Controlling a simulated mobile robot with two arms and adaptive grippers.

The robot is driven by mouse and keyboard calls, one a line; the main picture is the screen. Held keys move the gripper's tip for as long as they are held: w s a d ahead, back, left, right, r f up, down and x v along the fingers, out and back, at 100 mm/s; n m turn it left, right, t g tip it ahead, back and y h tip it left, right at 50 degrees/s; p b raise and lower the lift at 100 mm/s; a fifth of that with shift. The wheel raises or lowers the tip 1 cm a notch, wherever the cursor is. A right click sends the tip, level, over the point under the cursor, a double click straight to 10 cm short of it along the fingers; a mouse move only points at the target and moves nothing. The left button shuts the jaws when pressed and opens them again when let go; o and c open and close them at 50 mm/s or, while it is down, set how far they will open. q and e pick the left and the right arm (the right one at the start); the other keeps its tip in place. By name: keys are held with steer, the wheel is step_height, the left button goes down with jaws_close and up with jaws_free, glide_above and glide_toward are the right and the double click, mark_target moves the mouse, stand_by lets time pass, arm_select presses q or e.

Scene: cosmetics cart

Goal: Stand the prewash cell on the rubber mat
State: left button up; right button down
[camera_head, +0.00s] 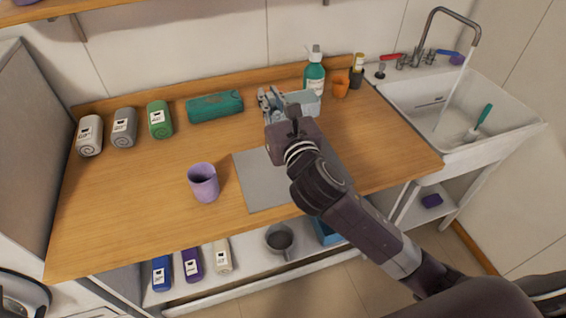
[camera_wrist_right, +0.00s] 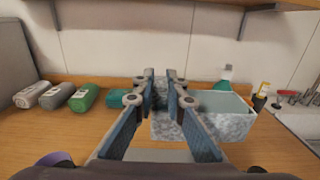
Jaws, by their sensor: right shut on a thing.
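My right gripper (camera_head: 272,99) is over the back of the wooden counter, shut on part of a pale blue-grey open box (camera_head: 306,103), which I take to be the prewash cell. In the right wrist view the box (camera_wrist_right: 226,103) has a speckled front and shows between and right of the fingers (camera_wrist_right: 161,82). The fingers hide part of it, and I cannot tell whether it touches the counter. The flat grey rubber mat (camera_head: 262,182) lies at the counter's front middle, partly hidden by my right arm. My left gripper is not in view.
A purple cup (camera_head: 203,184) stands left of the mat. Rolled towels (camera_head: 124,127) and a teal bundle (camera_head: 215,106) line the back left. A teal pump bottle (camera_head: 314,76) and orange cup (camera_head: 340,87) stand behind the box. A sink (camera_head: 450,110) is at right.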

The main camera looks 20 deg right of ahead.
steer(key=shift+f+b, duration=2)
steer(key=shift+f, duration=7.35)
steer(key=shift+f, duration=0.2)
steer(key=c, duration=2)
jaws_free()
steer(key=shift+o, duration=0.2)
